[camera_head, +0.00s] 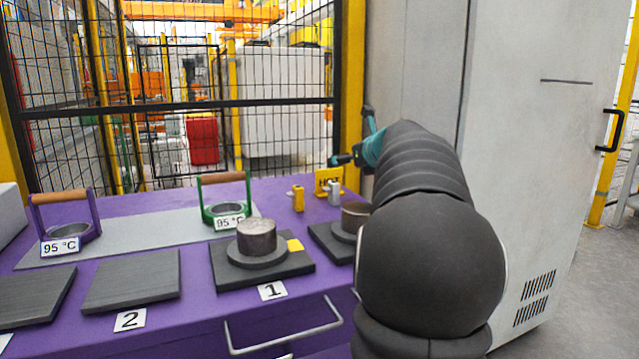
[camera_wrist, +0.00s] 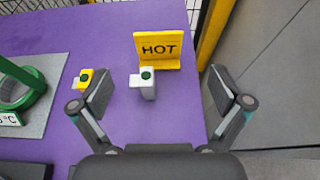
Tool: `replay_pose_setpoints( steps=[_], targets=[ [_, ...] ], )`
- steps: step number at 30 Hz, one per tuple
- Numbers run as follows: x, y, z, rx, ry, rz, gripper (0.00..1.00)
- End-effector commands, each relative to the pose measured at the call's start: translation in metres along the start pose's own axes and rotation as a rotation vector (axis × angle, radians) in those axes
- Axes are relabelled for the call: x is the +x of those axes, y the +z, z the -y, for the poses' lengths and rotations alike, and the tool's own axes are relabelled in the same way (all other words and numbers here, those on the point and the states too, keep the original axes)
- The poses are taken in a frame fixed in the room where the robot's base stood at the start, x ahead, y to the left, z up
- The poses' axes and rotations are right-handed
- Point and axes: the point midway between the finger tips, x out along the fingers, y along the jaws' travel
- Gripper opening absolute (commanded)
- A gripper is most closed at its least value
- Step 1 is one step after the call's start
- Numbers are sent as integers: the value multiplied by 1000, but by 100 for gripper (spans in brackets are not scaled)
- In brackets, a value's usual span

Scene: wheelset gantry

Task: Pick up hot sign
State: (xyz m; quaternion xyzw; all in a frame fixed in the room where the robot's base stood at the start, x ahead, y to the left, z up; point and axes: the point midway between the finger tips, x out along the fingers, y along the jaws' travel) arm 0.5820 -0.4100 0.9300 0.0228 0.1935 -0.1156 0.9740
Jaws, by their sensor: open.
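The hot sign (camera_wrist: 158,50) is a yellow upright plate with a foot and the black word HOT. It stands near the back right corner of the purple table (camera_wrist: 110,25). In the head view the sign (camera_head: 328,181) shows behind the small devices, partly covered by a grey one. My gripper (camera_wrist: 160,80) is open and empty. In the wrist view its two fingers are spread wide, with the sign beyond and between them. In the head view my gripper (camera_head: 357,140) is above and beside the sign, partly hidden by my arm.
A grey device (camera_wrist: 148,84) stands in front of the sign, between my fingers. A yellow device (camera_wrist: 86,78) is near the left finger. A mesh fence (camera_head: 180,104) and grey cabinet (camera_head: 530,150) bound the table.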

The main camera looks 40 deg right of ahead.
Motion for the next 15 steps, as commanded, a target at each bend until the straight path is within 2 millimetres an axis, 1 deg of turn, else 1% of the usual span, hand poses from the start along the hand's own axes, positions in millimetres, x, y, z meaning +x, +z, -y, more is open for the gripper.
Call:
replay_pose_setpoints(
  steps=[9,12,15],
  targets=[
    [55,-1,-1,1,2,-2,100],
    [69,-1,-1,0,2,-2,100],
    [78,-1,-1,-1,1,-2,100]
  ],
)
